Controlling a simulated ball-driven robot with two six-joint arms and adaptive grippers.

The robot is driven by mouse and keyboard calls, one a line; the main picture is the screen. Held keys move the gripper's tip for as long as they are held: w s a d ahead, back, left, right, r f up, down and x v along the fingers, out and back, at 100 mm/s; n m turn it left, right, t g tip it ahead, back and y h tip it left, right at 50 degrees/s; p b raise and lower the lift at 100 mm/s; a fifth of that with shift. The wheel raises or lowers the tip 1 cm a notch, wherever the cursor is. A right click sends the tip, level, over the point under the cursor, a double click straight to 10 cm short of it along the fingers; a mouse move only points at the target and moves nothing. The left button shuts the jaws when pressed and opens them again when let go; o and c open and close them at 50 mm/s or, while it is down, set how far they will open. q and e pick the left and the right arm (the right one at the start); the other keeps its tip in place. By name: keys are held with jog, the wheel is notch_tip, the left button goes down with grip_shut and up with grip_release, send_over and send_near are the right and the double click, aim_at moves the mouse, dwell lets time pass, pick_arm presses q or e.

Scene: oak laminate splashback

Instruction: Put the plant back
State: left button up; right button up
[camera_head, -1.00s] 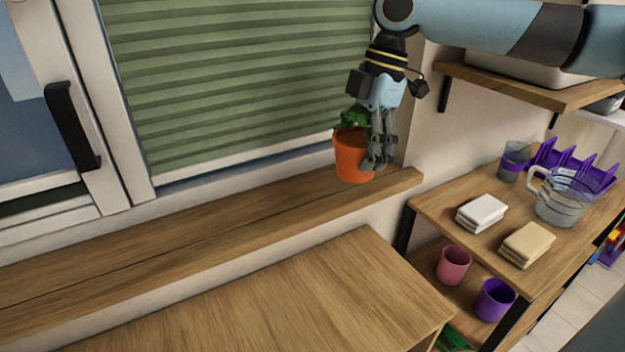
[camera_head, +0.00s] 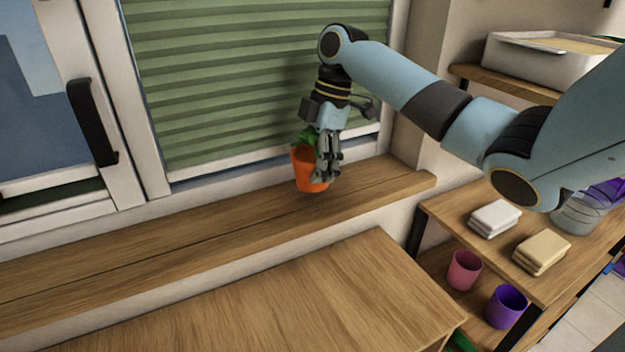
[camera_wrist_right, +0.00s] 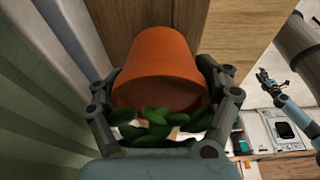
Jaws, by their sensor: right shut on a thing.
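The plant (camera_head: 308,139) has green leaves in an orange pot (camera_head: 306,170). My right gripper (camera_head: 323,174) is shut on the pot, with its fingers at the pot's right side in the head view. The pot is at the wooden windowsill (camera_head: 235,215), in front of the green blind; whether its base touches the sill I cannot tell. In the right wrist view the orange pot (camera_wrist_right: 162,68) sits between the two fingers (camera_wrist_right: 165,105), with the green leaves (camera_wrist_right: 155,128) nearest the camera.
A window with a black handle (camera_head: 92,122) is at the left. The sill left of the pot is bare, and so is the wooden table (camera_head: 300,300) in front. A shelf at the right holds folded cloths (camera_head: 495,217), a pink cup (camera_head: 464,270) and a purple cup (camera_head: 506,305).

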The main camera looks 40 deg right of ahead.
notch_tip(320, 180, down, 4)
jog(key=shift+r+p, duration=0.1)
jog(key=shift+p, duration=0.25)
pick_arm(q)
jog(key=shift+s+r, duration=0.3)
jog(key=shift+a, duration=0.1)
pick_arm(e)
jog(key=shift+f, duration=0.25)
jog(key=o, duration=1.5)
jog(key=shift+c, duration=0.2)
jog(key=shift+r, duration=0.2)
jog(key=b+v, duration=0.1)
jog(key=v, duration=1.1)
jog(key=shift+d+b, duration=0.1)
jog(key=shift+b, duration=0.2)
pick_arm(q)
jog(key=shift+w+f, duration=0.1)
jog(key=shift+f, duration=0.65)
